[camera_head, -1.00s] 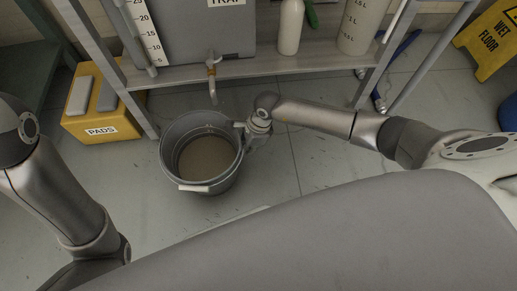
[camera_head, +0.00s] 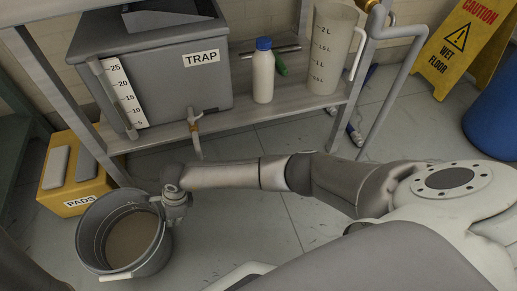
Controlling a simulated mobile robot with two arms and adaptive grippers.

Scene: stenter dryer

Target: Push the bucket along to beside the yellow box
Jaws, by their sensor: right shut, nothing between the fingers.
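The grey bucket (camera_head: 158,262) stands upright on the floor at the lower left, with murky brown liquid (camera_head: 131,238) inside and a pale handle grip at its front. The yellow box (camera_head: 57,203) labelled PADS is just behind and to the left of it. The bucket's rim overlaps the box's lower right corner in the picture; I cannot tell whether they touch. My right gripper (camera_head: 175,203) is shut and empty against or very close to the bucket's right side near the rim. My left gripper is out of view.
A metal shelf (camera_head: 240,116) holds the grey TRAP tank (camera_head: 165,70), a white bottle (camera_head: 263,76) and a measuring jug (camera_head: 330,50). A tap (camera_head: 195,125) hangs below. A wet floor sign (camera_head: 458,50) and blue drum (camera_head: 493,125) stand right. Floor right of the bucket is clear.

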